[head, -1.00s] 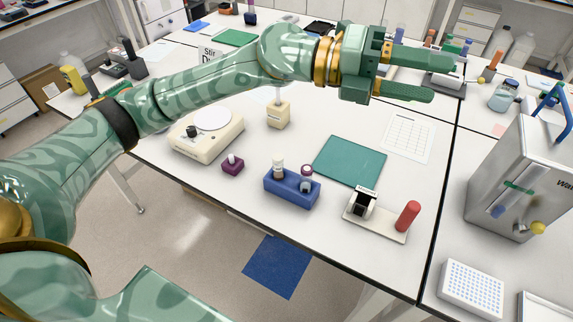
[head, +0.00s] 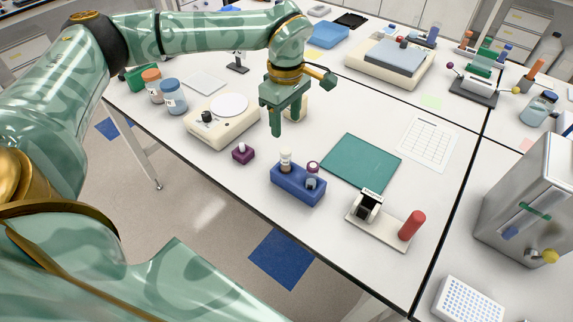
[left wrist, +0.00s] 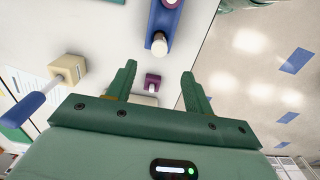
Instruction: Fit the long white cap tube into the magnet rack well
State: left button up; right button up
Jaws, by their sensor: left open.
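A white-capped tube (head: 285,161) stands upright in the left end of a blue rack (head: 297,186). A purple-ringed tube stands at the rack's other end. The left wrist view shows the white cap (left wrist: 159,46) end-on in the blue rack (left wrist: 164,18), beyond the fingers. My left gripper (head: 288,122) points down, open and empty, behind the rack and in front of a beige block. A small purple block (head: 243,154) with a white-topped piece stands left of the rack; it shows between the fingers (left wrist: 152,82). I cannot tell for certain which piece is the magnet rack. My right gripper is not in view.
A beige device with a round white plate (head: 222,122) stands left of my gripper. A green mat (head: 360,161) lies right of the rack. A white base with a black part and a red cylinder (head: 411,225) stands at the front right.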

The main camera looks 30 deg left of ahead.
aim_at(286, 150)
pick_arm(q)
notch_tip(286, 150, down, 11)
jog(key=shift+f+b, duration=0.2)
jog(key=shift+b, duration=0.35)
grip_shut()
